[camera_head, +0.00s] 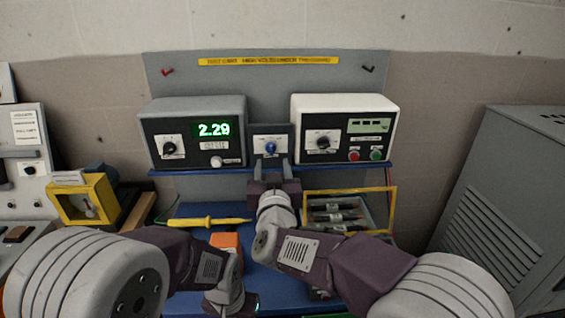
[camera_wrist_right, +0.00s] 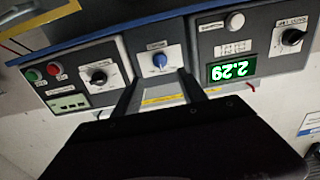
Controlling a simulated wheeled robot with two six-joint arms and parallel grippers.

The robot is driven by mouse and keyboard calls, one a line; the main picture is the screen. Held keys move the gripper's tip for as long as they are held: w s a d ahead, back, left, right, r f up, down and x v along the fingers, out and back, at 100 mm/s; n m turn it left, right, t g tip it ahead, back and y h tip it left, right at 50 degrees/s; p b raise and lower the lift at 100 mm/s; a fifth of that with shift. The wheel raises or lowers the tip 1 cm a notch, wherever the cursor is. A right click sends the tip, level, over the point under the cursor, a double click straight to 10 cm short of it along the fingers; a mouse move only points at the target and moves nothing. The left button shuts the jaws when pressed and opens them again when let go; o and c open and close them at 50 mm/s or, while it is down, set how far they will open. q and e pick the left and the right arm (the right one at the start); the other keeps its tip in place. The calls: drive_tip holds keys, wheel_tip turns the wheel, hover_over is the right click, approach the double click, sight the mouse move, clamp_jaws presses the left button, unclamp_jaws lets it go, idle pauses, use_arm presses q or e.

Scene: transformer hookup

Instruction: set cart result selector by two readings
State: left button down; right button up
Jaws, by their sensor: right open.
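The cart result selector is a small panel (camera_head: 284,133) with a blue knob (camera_head: 270,147) between two meter boxes. The knob also shows in the right wrist view (camera_wrist_right: 160,60). The left grey meter (camera_head: 190,106) has a green display reading 2.29. The right white meter (camera_head: 340,104) has a dim display (camera_head: 370,126) with dark bars that I cannot read. My right gripper (camera_head: 271,166) is open just below the knob, its fingers spread to either side and apart from it.
A blue shelf edge (camera_head: 265,170) runs under the meters. A yellow probe (camera_head: 208,221) and a tray of dark tools (camera_head: 338,213) lie on the blue cart below. A yellow-framed device (camera_head: 85,199) stands left, a large grey cabinet (camera_head: 510,200) right.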

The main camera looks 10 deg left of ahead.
sight(271, 149)
drive_tip(key=p+x, duration=0.2)
drive_tip(key=x, duration=0.6)
drive_tip(key=shift+a, duration=0.1)
drive_tip(key=shift+w, duration=0.4)
clamp_jaws()
